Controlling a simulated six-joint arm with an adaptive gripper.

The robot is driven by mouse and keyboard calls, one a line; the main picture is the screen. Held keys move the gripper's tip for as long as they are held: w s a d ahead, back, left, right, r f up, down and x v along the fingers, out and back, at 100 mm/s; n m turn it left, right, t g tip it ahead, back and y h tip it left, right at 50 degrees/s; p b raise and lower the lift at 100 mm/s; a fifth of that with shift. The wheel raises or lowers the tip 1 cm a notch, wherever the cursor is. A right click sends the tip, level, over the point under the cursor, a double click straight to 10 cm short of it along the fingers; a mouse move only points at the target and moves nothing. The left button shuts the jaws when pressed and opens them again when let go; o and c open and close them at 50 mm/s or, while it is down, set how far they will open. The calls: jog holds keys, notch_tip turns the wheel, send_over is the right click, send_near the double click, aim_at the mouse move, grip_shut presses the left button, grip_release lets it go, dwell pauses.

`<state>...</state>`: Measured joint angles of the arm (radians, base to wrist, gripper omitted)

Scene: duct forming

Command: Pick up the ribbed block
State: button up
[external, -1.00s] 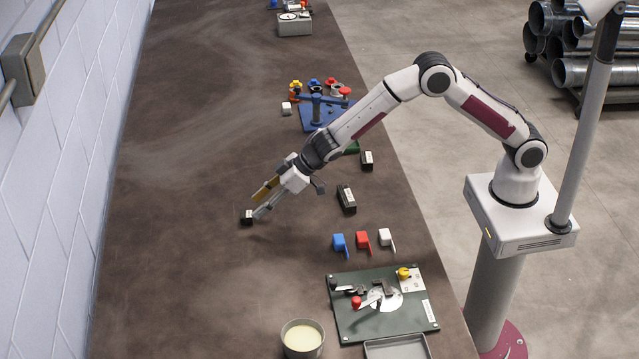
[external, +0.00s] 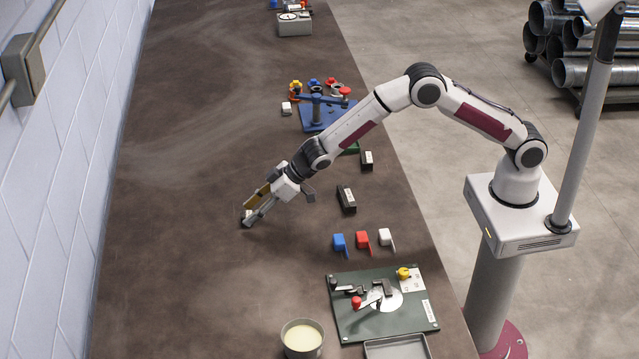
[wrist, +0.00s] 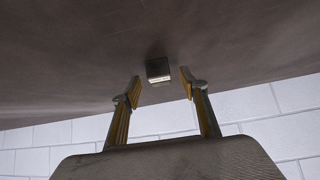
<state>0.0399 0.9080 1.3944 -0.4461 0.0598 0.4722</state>
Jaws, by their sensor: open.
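A small dark block with a pale face, which I take to be the ribbed block (wrist: 158,70), lies on the brown bench top, apart from other things. Its ribs are too small to make out. My gripper (wrist: 161,85) is open and empty. In the wrist view the block sits between and just beyond the two fingertips, with a gap on either side. In the external view the fingers of my gripper (external: 246,216) reach down to the block from the right and partly hide it. I cannot tell whether either finger touches it.
Two dark blocks lie to the right, one nearer (external: 346,199) and one farther (external: 366,160). Blue (external: 339,241), red (external: 362,240) and white (external: 386,237) pieces, a green fixture board (external: 350,322) and a cup (external: 302,338) stand nearer. A blue fixture (external: 315,118) stands behind. The left bench is clear.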

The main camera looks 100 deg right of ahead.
jog(key=shift+w+f, duration=0.5)
jog(key=shift+f, duration=0.05)
grip_shut()
